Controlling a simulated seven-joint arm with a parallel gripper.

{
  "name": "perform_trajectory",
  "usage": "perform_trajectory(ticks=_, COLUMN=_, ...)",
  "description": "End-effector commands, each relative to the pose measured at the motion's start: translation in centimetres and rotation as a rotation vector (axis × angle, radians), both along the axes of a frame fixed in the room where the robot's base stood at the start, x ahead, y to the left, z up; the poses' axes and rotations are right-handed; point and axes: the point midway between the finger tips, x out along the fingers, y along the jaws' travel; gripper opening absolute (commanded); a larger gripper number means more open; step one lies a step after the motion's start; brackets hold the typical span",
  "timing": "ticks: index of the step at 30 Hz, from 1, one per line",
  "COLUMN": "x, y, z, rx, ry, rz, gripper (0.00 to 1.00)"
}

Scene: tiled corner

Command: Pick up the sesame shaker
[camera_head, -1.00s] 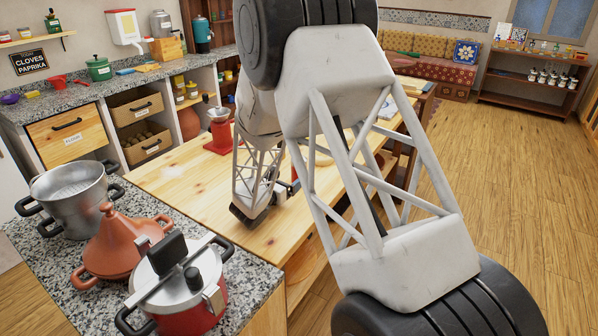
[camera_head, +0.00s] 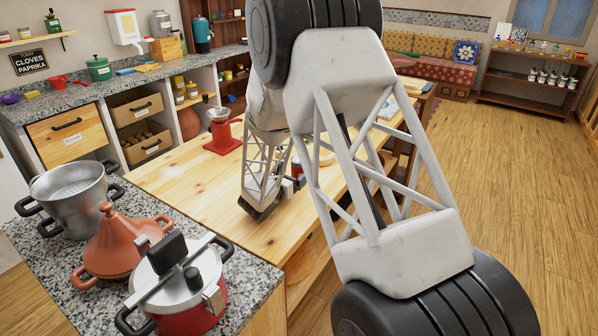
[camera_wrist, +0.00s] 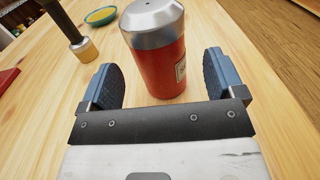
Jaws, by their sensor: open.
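A red shaker with a silver domed top (camera_wrist: 155,55) stands upright on the wooden table in the wrist view, with a small label on its right side. I take it for the sesame shaker, though the label is too small to read. My gripper (camera_wrist: 163,82) is open, its two blue pads apart on the left and right. The shaker stands just ahead of and between the pads, with gaps on both sides. In the head view my arm hides most of the shaker and the gripper.
In the wrist view, a dark-handled tool with a pale wooden head (camera_wrist: 80,45) and a yellow-green bowl (camera_wrist: 101,16) are beyond the left pad. In the head view, a red grinder (camera_head: 222,135) stands at the table's far left. Pots (camera_head: 180,290) crowd the near-left counter.

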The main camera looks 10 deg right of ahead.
Motion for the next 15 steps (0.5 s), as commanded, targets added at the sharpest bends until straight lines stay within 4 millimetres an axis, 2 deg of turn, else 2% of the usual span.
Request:
perform_trajectory(ticks=9, x=2.4, y=-2.6, z=0.0, rx=0.000, ry=-0.001, rz=-0.002, gripper=0.88)
perform_trajectory(ticks=15, x=2.9, y=-3.0, z=0.0, rx=0.000, ry=0.000, rz=-0.001, gripper=0.88)
